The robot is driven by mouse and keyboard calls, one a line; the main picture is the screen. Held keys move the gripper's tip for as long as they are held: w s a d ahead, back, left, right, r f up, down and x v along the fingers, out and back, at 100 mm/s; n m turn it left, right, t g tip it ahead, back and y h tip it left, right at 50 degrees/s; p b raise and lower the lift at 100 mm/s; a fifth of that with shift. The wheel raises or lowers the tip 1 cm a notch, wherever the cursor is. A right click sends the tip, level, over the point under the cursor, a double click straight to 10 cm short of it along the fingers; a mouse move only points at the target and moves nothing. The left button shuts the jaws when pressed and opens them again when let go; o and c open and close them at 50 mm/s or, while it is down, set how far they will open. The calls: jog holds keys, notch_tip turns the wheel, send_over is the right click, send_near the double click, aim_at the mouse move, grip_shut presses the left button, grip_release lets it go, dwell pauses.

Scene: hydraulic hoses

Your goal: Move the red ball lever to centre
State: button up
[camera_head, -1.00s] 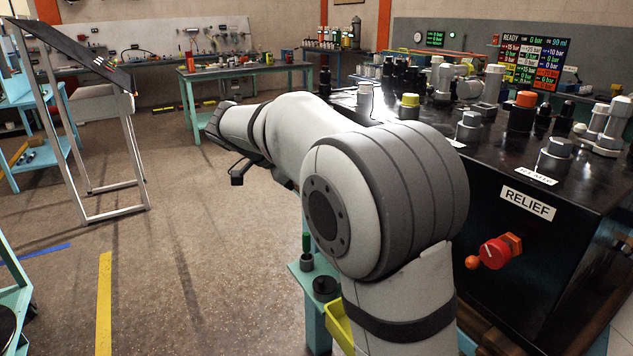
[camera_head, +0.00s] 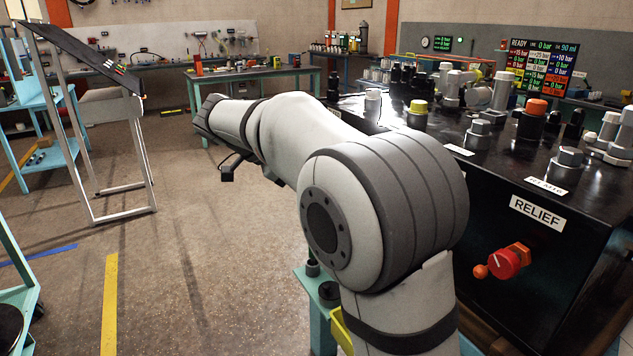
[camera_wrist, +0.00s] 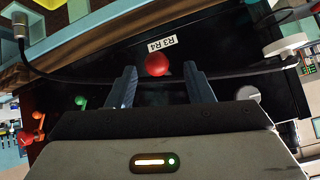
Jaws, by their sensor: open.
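The red ball lever (camera_wrist: 156,64) shows in the wrist view as a round red knob just below a white label reading R3 R4. My gripper (camera_wrist: 161,73) is open, with one dark finger on each side of the ball in the picture. Gaps show between the ball and both fingers, and the ball looks level with or slightly beyond the fingertips; its exact depth is unclear. The lever's stem is hidden behind the ball. In the head view my arm stretches away to the left, and the lever is not visible there.
A black hose (camera_wrist: 90,78) runs across the wrist view behind the fingers. Green (camera_wrist: 81,102) and orange-red (camera_wrist: 38,117) handles lie at left. In the head view the black bench (camera_head: 470,230) with a red RELIEF knob (camera_head: 503,264) stands close right of my arm; open floor lies left.

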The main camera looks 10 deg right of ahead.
jog(key=v, duration=0.3)
jog(key=shift+s+a+r, duration=0.1)
jog(key=shift+a+r, duration=0.15)
jog(key=shift+a, duration=0.05)
jog(key=s+d+f+n+y+p, duration=0.2)
jog(key=s+n, duration=0.4)
jog(key=s, duration=0.3)
jog(key=s+d+f+n+y+p, duration=0.3)
jog(key=s+f+n+y+p, duration=0.1)
jog(key=s, duration=0.4)
jog(key=s+d+f+n+y+p, duration=0.3)
jog(key=s+n, duration=0.4)
jog(key=s, duration=0.2)
jog(key=shift+s+f+n, duration=0.3)
jog(key=shift+s+f, duration=0.1)
jog(key=shift+a, duration=0.1)
